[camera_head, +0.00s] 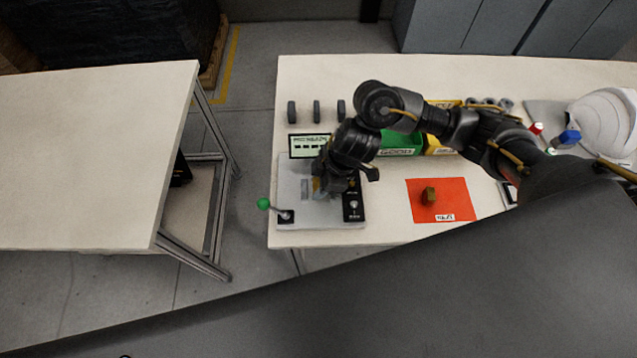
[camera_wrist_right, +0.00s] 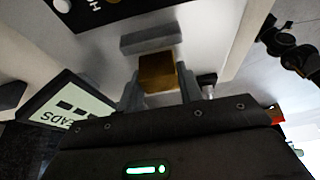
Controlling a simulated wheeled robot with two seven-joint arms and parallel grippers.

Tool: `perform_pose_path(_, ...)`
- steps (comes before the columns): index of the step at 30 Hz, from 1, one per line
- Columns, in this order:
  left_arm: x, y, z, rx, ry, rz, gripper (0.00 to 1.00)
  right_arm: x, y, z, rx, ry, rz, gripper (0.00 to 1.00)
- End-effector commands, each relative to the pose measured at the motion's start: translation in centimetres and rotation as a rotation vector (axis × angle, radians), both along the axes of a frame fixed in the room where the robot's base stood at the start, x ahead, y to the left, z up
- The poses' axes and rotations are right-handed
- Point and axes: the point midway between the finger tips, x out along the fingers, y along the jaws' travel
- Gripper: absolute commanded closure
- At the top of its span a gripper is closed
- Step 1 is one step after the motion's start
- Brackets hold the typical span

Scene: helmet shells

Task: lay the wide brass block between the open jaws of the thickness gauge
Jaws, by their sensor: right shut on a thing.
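A brass block (camera_wrist_right: 157,72) is held between the two fingers of my right gripper (camera_wrist_right: 159,88) in the right wrist view. In the head view my right gripper (camera_head: 322,186) is low over the grey plate of the thickness gauge (camera_head: 322,217). A grey jaw bar (camera_wrist_right: 150,38) of the gauge lies just beyond the block in the wrist view. I cannot tell whether the block touches the plate. Another brass block (camera_head: 428,196) sits on an orange-red mat (camera_head: 455,187). My left gripper is not in view.
A lever with a green knob (camera_head: 263,204) stands at the gauge's left front. A display (camera_head: 309,145) stands behind the gauge. A green bin (camera_head: 402,144) and a yellow bin (camera_head: 437,146) are at the back. White helmet shells (camera_head: 604,120) are at the right.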

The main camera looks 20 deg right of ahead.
Motion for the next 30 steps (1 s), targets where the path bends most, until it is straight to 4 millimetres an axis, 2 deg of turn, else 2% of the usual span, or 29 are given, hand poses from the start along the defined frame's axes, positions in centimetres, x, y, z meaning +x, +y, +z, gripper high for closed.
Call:
perform_pose_path(11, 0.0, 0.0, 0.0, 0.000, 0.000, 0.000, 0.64, 0.0, 0.0, 0.0, 0.001, -0.001, 0.000, 0.93)
perform_pose_path(27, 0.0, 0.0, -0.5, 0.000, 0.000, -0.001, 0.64, 0.0, 0.0, -1.0, 0.000, 0.000, -0.002, 0.93)
perform_pose_path(28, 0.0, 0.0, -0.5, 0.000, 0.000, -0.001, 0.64, 0.0, 0.0, -0.9, 0.001, -0.001, -0.001, 0.61)
perform_pose_path(30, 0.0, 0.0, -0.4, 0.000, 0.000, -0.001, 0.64, 0.0, 0.0, -0.9, 0.001, -0.001, -0.001, 0.52)
